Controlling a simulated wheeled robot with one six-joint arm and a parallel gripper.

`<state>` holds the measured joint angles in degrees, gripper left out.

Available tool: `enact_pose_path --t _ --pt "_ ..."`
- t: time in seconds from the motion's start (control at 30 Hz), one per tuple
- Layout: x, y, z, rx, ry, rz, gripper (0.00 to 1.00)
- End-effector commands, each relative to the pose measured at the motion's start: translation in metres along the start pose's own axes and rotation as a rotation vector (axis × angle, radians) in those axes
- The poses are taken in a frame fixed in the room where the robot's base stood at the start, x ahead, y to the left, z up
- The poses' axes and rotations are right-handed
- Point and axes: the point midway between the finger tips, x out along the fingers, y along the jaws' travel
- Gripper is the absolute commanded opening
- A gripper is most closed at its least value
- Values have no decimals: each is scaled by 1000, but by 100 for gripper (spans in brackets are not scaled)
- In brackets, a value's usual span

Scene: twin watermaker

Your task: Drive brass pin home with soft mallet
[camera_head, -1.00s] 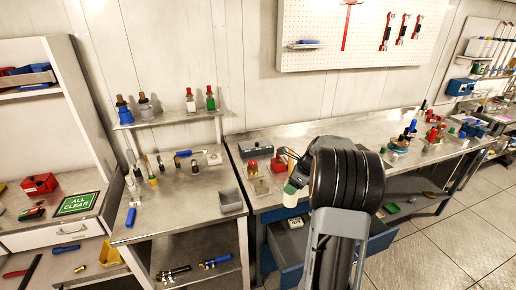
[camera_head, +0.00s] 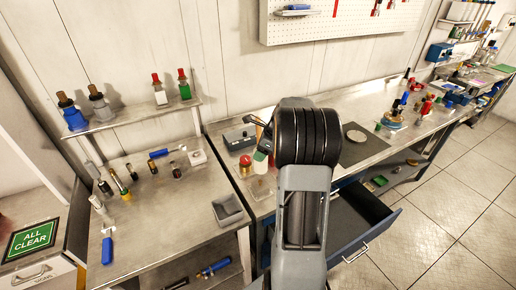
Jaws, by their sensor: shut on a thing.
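My gripper (camera_head: 265,146) is at the left end of the long bench, to the left of my black-banded wrist, which partly hides it. It is shut on a small green and white piece (camera_head: 260,160), which looks like the head of the soft mallet. The piece hangs over the bench top, just right of a red knob (camera_head: 245,161). A small clear plate (camera_head: 262,187) lies on the bench just below it in the picture. I cannot make out the brass pin; it is too small or hidden.
A grey box (camera_head: 240,138) stands behind the red knob. A dark mat with a round disc (camera_head: 355,135) lies right of my wrist. An open drawer (camera_head: 352,222) juts out below the bench. The left bench holds several upright tools and a grey tray (camera_head: 229,209).

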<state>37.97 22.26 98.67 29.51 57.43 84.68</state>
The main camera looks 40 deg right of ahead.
Motion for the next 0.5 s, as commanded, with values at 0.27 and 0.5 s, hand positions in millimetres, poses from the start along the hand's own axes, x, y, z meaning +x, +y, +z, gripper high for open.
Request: enact_pose_path --t 0.27,0.5 --pt "12 0 -5 -1 -1 -3 1" --pt "29 0 -14 -1 -1 -3 1"
